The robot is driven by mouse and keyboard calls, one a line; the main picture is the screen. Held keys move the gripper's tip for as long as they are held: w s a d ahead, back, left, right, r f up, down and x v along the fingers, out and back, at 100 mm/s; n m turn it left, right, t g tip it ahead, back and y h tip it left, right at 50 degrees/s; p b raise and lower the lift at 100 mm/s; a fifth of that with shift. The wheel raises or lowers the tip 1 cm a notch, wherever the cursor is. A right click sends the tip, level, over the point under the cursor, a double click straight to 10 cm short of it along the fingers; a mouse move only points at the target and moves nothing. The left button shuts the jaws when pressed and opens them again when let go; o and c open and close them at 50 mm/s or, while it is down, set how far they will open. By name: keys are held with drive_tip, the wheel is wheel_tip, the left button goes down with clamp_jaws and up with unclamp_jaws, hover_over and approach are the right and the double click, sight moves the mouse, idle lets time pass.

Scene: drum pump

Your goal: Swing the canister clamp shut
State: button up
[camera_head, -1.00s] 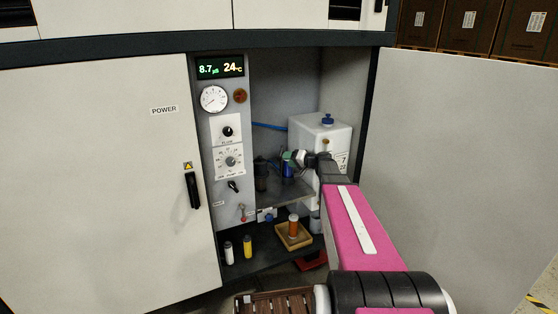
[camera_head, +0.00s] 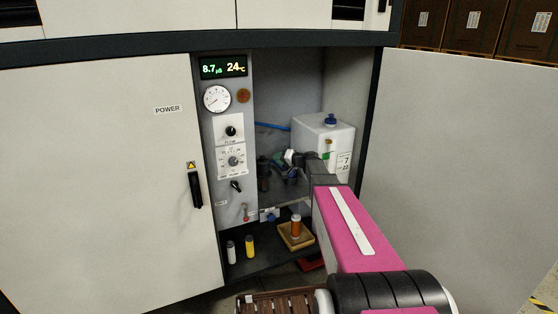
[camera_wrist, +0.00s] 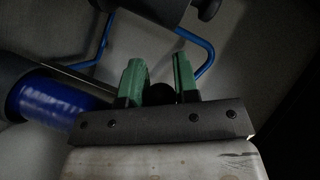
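My gripper (camera_head: 280,158) is inside the open cabinet, in front of the dark pump fittings. In the wrist view its two green fingers (camera_wrist: 160,78) stand apart with a gap between them. A bent blue wire (camera_wrist: 209,48), which looks like part of the clamp, shows beyond the fingers on both sides. Its right end comes close to the right fingertip; I cannot tell if they touch. A blue cylinder with a dark collar, probably the canister (camera_wrist: 50,100), lies to the left of the fingers. In the head view my arm and gripper hide most of the clamp area.
A white tank (camera_head: 322,135) with a blue cap stands right of my gripper. The control panel (camera_head: 232,140) is on the left. Below are a tan tray (camera_head: 297,243) with an orange-brown bottle (camera_head: 296,226), and white (camera_head: 231,252) and yellow (camera_head: 250,246) bottles.

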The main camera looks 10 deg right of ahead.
clamp_jaws()
drive_tip(key=d, duration=0.1)
drive_tip(key=s+d, duration=0.1)
drive_tip(key=shift+d, duration=0.35)
drive_tip(key=o, duration=0.9)
unclamp_jaws()
drive_tip(key=shift+c, duration=0.2)
